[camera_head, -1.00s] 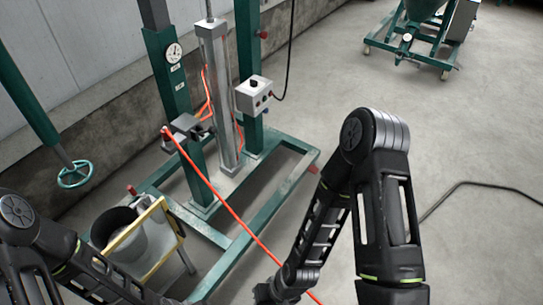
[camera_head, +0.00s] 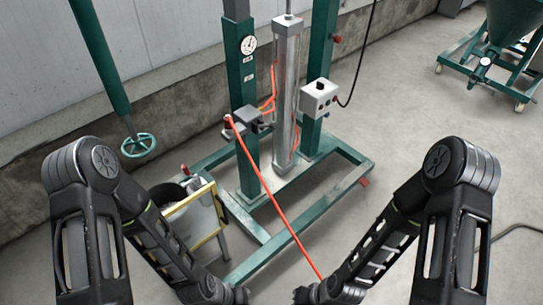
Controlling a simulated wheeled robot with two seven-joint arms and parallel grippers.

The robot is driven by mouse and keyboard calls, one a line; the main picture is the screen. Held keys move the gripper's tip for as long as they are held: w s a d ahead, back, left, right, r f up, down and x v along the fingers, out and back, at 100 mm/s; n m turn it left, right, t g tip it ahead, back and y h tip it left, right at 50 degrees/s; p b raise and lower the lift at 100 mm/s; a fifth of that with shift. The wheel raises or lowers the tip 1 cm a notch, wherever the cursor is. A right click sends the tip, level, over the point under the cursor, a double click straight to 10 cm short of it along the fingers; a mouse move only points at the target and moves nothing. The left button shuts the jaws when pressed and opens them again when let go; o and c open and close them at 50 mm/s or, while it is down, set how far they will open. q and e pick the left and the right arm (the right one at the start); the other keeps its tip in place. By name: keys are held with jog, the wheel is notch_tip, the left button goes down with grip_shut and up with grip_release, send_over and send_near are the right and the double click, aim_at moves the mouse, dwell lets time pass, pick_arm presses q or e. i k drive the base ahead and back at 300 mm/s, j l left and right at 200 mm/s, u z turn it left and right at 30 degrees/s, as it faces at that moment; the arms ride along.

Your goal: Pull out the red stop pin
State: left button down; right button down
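Small red parts show on the green frame in the head view: a red knob (camera_head: 337,38) on the side of the right column, a red piece (camera_head: 363,182) at the right end of the base, and another (camera_head: 184,169) at the base's left end. I cannot tell which is the stop pin. My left gripper (camera_head: 240,295) and my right gripper (camera_head: 303,296) are low in the picture, in front of the frame and apart from these red parts. Both are small, dark and partly cut off, so their fingers are unclear.
A grey control box (camera_head: 319,96) is on the right column. A yellow-edged bin (camera_head: 205,215) stands left, below a green handwheel (camera_head: 138,145). Floor on the right is mostly clear.

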aim_at(338, 39)
jog(key=i+l+u, duration=0.1)
jog(key=i+l, duration=0.2)
jog(key=i+l+u, duration=0.25)
jog(key=i+l, duration=0.25)
jog(key=l, duration=0.25)
jog(key=i+l+u, duration=0.1)
jog(key=i+l, duration=0.15)
jog(key=l, duration=0.15)
jog(key=i+l+u, duration=0.1)
jog(key=i+l, duration=0.15)
jog(key=l, duration=0.15)
jog(key=i+l+u, duration=0.15)
jog(key=l, duration=0.3)
jog(key=i, duration=0.05)
